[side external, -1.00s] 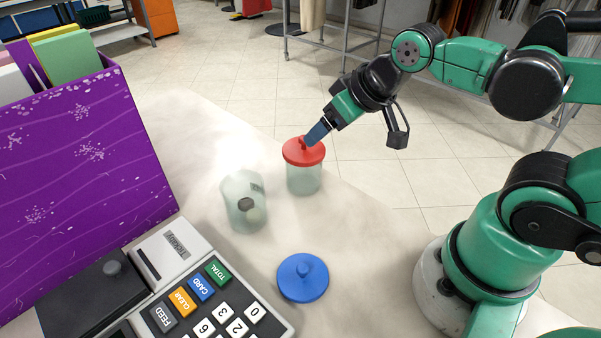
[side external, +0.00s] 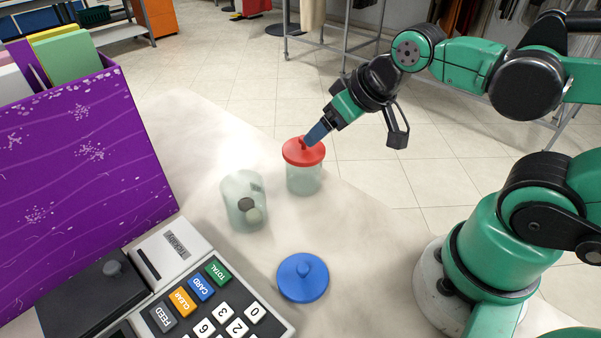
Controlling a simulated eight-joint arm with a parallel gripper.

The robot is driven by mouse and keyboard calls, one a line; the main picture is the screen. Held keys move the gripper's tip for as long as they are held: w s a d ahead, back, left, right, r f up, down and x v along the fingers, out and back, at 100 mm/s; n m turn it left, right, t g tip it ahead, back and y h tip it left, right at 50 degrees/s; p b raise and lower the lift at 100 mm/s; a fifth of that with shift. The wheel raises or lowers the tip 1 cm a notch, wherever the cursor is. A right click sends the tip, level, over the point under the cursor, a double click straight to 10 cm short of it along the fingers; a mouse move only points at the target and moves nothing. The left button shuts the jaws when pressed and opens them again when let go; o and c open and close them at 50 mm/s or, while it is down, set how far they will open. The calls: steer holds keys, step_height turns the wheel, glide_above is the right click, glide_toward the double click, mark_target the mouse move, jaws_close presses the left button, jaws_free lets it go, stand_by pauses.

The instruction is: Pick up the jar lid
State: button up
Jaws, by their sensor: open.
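A red jar lid (side external: 303,152) with a small knob sits on top of a clear greenish jar (side external: 304,180) in the middle of the counter. My gripper (side external: 309,141) is open, with its fingertips right at the lid's knob. I cannot tell whether the fingers touch the knob. A blue lid (side external: 303,278) with a knob lies flat on the counter nearer the camera. A second clear jar (side external: 241,190) stands without a lid to the left of the red-lidded jar, with a dark and a light round item in it.
A cash register (side external: 185,290) and a purple file box (side external: 80,185) with folders fill the left side. The counter (side external: 350,230) is bare between the jars and my base. Its far edge runs just behind the red-lidded jar.

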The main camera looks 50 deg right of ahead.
steer(key=shift+c, duration=0.2)
steer(key=shift+c, duration=0.7)
